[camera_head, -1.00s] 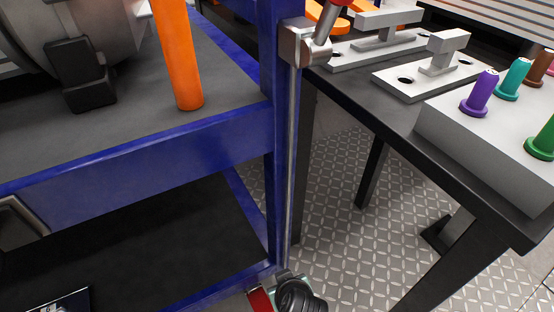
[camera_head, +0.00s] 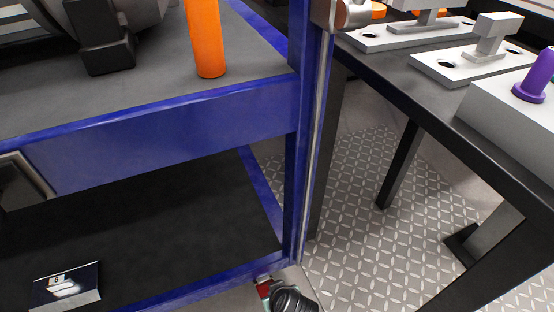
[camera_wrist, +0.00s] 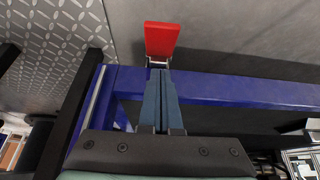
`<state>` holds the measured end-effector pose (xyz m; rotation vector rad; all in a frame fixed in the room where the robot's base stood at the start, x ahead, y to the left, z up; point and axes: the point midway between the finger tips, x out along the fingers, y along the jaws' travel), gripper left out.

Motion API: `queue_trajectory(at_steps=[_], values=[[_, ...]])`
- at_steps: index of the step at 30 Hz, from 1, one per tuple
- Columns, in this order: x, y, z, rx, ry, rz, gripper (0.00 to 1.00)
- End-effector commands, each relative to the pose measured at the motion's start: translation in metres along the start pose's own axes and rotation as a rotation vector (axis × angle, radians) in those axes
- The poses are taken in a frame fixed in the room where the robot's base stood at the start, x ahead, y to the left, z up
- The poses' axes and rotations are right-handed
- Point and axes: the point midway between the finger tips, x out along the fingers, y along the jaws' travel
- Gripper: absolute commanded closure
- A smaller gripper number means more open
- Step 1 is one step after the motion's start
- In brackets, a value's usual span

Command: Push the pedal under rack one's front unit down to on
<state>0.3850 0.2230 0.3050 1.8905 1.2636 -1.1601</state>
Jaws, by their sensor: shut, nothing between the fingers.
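The red pedal (camera_wrist: 161,40) shows in the wrist view as a red plate on a short metal stem at the rack's blue lower rail (camera_wrist: 230,90). In the head view only a small part of the pedal (camera_head: 264,287) shows, low beside the foot of the rack's blue corner post (camera_head: 296,165). My gripper (camera_wrist: 159,74) is shut and empty, its fingertips pointing toward the pedal's stem end. Whether they touch it, I cannot tell. In the head view my dark wrist hides the fingers. Whether the pedal is up or down is unclear.
An orange cylinder (camera_head: 205,38) stands on the rack's upper deck. A dark table (camera_head: 420,105) with light fixtures and a purple peg (camera_head: 533,78) stands at the right. Patterned floor (camera_head: 370,220) lies open between rack and table.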

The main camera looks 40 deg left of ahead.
Motion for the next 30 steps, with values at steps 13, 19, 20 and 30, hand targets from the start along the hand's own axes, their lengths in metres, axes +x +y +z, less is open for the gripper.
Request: queue_trajectory(at_steps=[13, 19, 20, 30], values=[[0.061, 0.000, 0.024, 0.001, 0.000, 0.000, 1.00], [0.064, 0.000, 0.028, -0.001, 0.001, 0.000, 1.00], [0.064, 0.000, 0.028, -0.001, 0.001, 0.000, 1.00], [0.064, 0.000, 0.029, 0.000, 0.006, 0.000, 1.00]])
